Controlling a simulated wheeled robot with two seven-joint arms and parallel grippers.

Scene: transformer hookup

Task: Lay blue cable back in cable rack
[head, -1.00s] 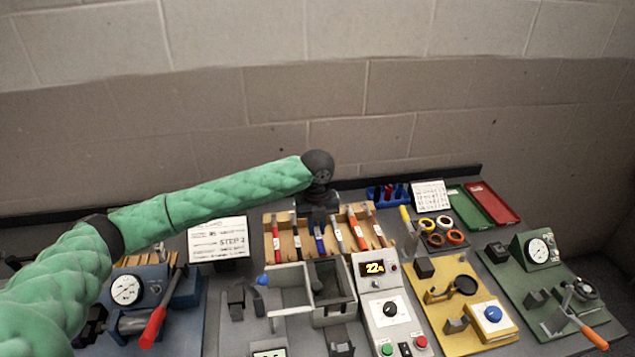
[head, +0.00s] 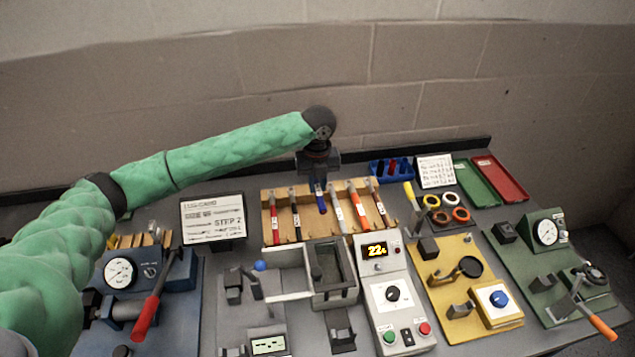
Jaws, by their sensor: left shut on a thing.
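My left gripper (head: 319,178) points down over the middle of the wooden cable rack (head: 318,229) at the back of the table. It is shut on the blue cable (head: 321,204), whose lower part shows below the jaws. The blue cable stands upright in front of the rack's middle, and its low end appears above the rack's front edge. The jaws hide its upper part, and I cannot tell whether it touches the rack. My right gripper is not in view.
A grey open box (head: 332,290) and a panel with a lit display (head: 376,251) stand just in front of the rack. A step screen (head: 213,220) is left of it. A yellow station (head: 425,278) and blue bin (head: 381,172) are to the right.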

